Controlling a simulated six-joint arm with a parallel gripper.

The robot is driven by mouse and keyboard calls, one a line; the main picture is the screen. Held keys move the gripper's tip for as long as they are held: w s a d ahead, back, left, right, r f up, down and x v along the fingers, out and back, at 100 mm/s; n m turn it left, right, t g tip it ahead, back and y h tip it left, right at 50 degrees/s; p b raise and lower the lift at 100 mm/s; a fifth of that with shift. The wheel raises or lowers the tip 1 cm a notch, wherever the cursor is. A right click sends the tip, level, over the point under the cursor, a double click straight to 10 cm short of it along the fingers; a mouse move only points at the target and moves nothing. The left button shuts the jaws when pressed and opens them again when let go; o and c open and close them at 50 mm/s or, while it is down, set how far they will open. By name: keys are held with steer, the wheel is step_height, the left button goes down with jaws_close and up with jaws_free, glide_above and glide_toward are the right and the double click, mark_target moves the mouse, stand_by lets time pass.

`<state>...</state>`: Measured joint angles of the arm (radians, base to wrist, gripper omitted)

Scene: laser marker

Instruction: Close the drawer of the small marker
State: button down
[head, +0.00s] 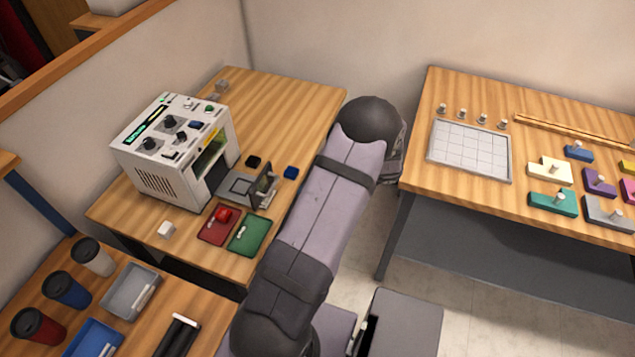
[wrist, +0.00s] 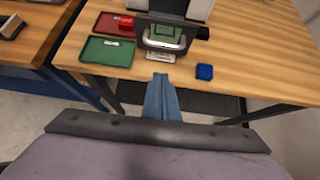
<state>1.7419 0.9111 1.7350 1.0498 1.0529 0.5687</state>
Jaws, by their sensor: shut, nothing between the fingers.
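The small marker (head: 175,150) is a white box with knobs and a green display on the left table. Its grey drawer (head: 238,186) stands out of the front opening. In the wrist view the drawer front (wrist: 148,42) with its handle faces me, top centre. My gripper (wrist: 161,78) shows as blue-grey fingers, shut and empty, pointing at the drawer front just below the handle. A gap seems to lie between them; its size is hard to tell. In the head view my own arm hides the gripper.
A red tray (head: 210,234) with a red piece and a green tray (head: 238,243) lie beside the drawer. A blue block (head: 291,173) and a black block (head: 254,161) are on its other side. Cups stand on the near-left table. Another table (head: 410,170) is at right.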

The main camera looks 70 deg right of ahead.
steer(key=w+f+p, duration=0.1)
steer(key=w+p, duration=0.2)
steer(key=w, duration=0.4)
steer(key=shift+f, duration=0.4)
steer(key=b, duration=0.5)
glide_above(242, 188)
steer(key=shift+s+f, duration=0.1)
steer(key=shift+s, duration=0.1)
steer(key=shift+w+r, duration=0.25)
